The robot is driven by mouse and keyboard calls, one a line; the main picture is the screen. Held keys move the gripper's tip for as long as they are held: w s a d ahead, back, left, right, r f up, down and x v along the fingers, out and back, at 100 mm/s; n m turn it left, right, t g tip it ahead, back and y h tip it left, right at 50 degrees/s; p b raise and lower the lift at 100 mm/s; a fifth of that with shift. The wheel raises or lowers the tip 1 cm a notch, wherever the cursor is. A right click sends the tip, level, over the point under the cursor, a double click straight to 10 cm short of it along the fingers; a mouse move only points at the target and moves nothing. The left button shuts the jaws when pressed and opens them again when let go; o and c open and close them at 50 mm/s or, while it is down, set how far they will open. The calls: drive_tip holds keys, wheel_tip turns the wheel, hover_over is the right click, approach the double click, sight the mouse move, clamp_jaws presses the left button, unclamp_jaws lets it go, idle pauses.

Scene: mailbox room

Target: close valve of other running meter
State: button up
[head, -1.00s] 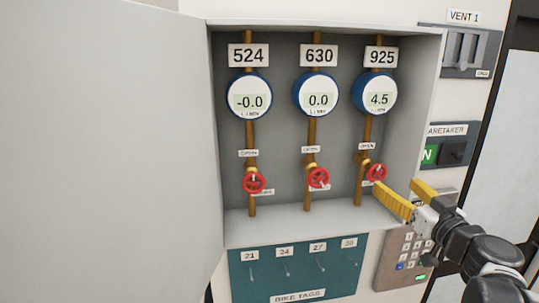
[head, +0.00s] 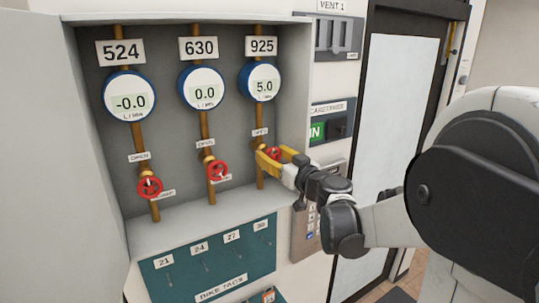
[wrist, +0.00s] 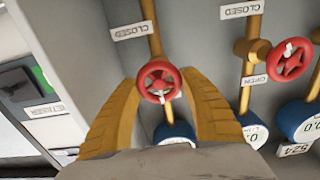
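Meter 925 (head: 261,82) reads 5.0 in the head view. Meter 630 (head: 202,88) reads 0.0 and meter 524 (head: 130,95) reads -0.0. The red valve wheel under 925 (head: 273,153) sits between the yellow fingers of my gripper (head: 271,158). In the upside-down wrist view, this wheel (wrist: 159,83) lies between the two fingertips, one close on each side; I cannot tell whether they touch it. My gripper looks open around it. The red wheels under 630 (head: 217,171) and 524 (head: 149,187) stand free to the left.
The grey cabinet (head: 300,75) encloses the meters, its right wall beside my gripper. The open door (head: 35,150) stands at left. Below are a bike-tag board (head: 185,268) and a keypad (head: 310,222). A caretaker switch (head: 337,127) is at right.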

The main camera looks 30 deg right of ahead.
drive_tip(key=shift+c, duration=1)
